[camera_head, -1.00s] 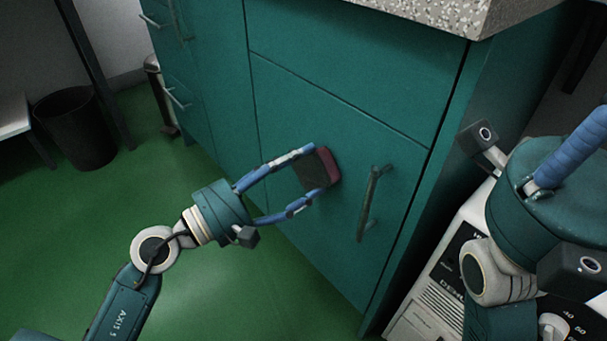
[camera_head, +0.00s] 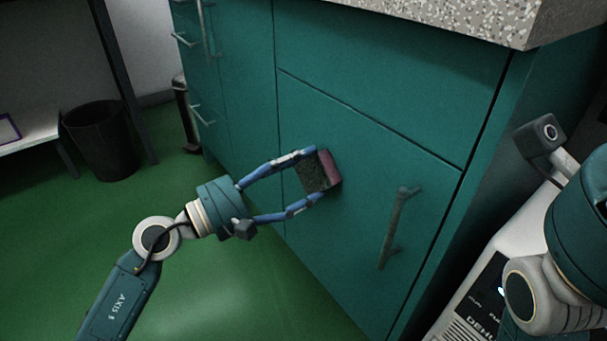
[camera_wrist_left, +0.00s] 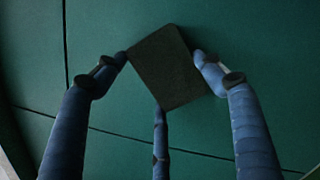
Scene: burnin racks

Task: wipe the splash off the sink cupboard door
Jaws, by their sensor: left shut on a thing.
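My left gripper (camera_head: 318,172) is shut on a sponge (camera_head: 316,171), dark on the near side and pinkish red on the side towards the door. The sponge is at the teal sink cupboard door (camera_head: 350,160), left of its handle; I cannot tell whether it touches. In the left wrist view the fingers hold the dark sponge (camera_wrist_left: 172,68) in front of the teal surface (camera_wrist_left: 230,30). No splash shows on the visible part of the door; the sponge and fingers hide some of it. My right arm is at the right edge, its fingertips out of view.
A vertical bar handle (camera_head: 397,228) stands out from the door. A speckled worktop (camera_head: 440,12) overhangs above. A white dehumidifier (camera_head: 490,285) stands at the right. A black bin (camera_head: 100,140) and a white bench (camera_head: 35,130) are at the left. The green floor (camera_head: 60,240) there is clear.

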